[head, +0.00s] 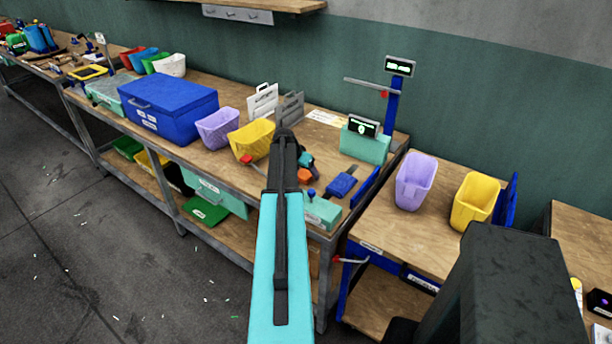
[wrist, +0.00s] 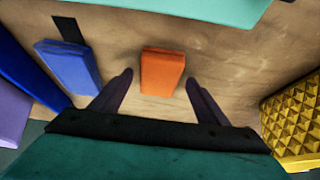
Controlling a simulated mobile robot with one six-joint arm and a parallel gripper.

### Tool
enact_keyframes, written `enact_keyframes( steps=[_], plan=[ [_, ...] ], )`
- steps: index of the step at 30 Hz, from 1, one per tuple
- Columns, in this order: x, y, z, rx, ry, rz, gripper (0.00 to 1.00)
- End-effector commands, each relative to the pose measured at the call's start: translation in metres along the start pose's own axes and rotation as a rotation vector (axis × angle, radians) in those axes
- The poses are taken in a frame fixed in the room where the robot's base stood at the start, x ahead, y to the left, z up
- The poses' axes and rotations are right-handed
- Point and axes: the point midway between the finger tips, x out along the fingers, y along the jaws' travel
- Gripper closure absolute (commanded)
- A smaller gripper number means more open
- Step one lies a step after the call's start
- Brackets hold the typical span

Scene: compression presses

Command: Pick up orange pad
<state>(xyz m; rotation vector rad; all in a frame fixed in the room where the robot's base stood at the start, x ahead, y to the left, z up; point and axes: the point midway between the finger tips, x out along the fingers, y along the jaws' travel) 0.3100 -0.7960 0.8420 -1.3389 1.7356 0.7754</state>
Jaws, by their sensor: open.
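The orange pad (wrist: 161,72) is a small block lying on the wooden bench top. In the wrist view it sits in the middle, just beyond and between the fingertips. In the head view the orange pad (head: 305,175) shows partly, beside the end of my arm. My gripper (wrist: 158,88) is open, with one dark finger on each side of the pad's near end and a gap to both. Nothing is held. In the head view the fingers are mostly hidden behind my arm.
A blue pad (wrist: 70,66) lies left of the orange pad in the wrist view, and a yellow bin (wrist: 290,115) stands at right. In the head view a teal press (head: 365,145) stands behind on the bench (head: 335,229), and a lilac bin (head: 218,128) stands left.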

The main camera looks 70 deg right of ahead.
Motion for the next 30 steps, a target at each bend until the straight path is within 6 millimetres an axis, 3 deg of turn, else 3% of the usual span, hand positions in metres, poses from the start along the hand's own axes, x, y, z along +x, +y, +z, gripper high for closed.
enact_keyframes(
  steps=[14,22,30],
  plan=[
    [0.0001,0.0005,-0.0001,0.001,0.0,0.0,0.31],
    [0.0002,0.0007,-0.0003,0.001,0.0,0.001,0.75],
    [0.0003,0.0009,-0.0004,0.001,0.0,0.001,0.78]
  ],
)
